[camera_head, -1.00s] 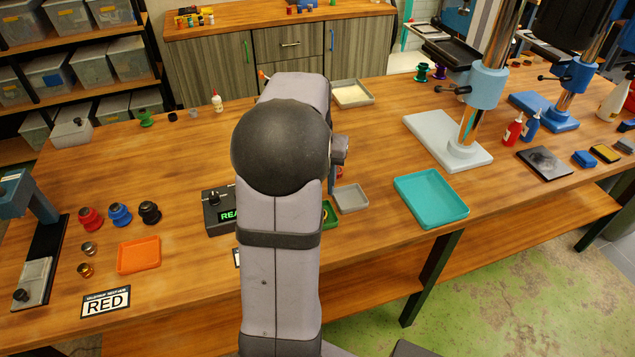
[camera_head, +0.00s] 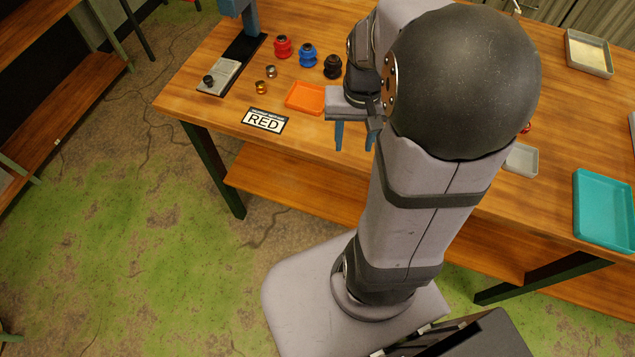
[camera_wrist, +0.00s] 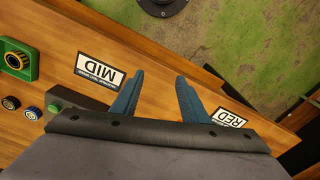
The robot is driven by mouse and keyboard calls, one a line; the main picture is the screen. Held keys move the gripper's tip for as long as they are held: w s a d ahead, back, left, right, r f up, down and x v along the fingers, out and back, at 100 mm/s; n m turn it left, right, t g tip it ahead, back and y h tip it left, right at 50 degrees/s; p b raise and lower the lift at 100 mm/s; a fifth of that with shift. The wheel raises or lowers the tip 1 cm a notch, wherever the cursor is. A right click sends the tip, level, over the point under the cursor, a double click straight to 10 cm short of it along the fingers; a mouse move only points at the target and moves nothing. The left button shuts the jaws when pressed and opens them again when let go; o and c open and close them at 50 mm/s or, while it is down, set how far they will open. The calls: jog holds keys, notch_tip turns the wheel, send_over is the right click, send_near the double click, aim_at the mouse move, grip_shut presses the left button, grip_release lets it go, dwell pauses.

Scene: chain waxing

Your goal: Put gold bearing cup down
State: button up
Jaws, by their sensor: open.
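Two small metallic cups stand on the table left of the orange tray in the head view. The front one (camera_head: 261,87) looks gold-orange; the back one (camera_head: 271,71) looks paler, and I cannot tell for sure which is the gold bearing cup. My gripper (camera_head: 355,138) is over the table's front edge, right of the cups and apart from them. Its blue fingers point down, spread and empty. In the wrist view my gripper (camera_wrist: 159,78) is also open with nothing between the fingers; the cups do not show there.
The orange tray (camera_head: 306,98) lies beside my gripper, with the RED card (camera_head: 264,120) in front. Red (camera_head: 283,46), blue (camera_head: 308,55) and black (camera_head: 332,66) spools stand behind. A press-like stand (camera_head: 232,60) is at left. The wrist view shows a MID card (camera_wrist: 101,76).

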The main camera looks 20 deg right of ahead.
jog(key=s+a+f+n, duration=0.3)
jog(key=s+a+n, duration=0.2)
jog(key=a, duration=0.6)
jog(key=shift+s+a, duration=0.2)
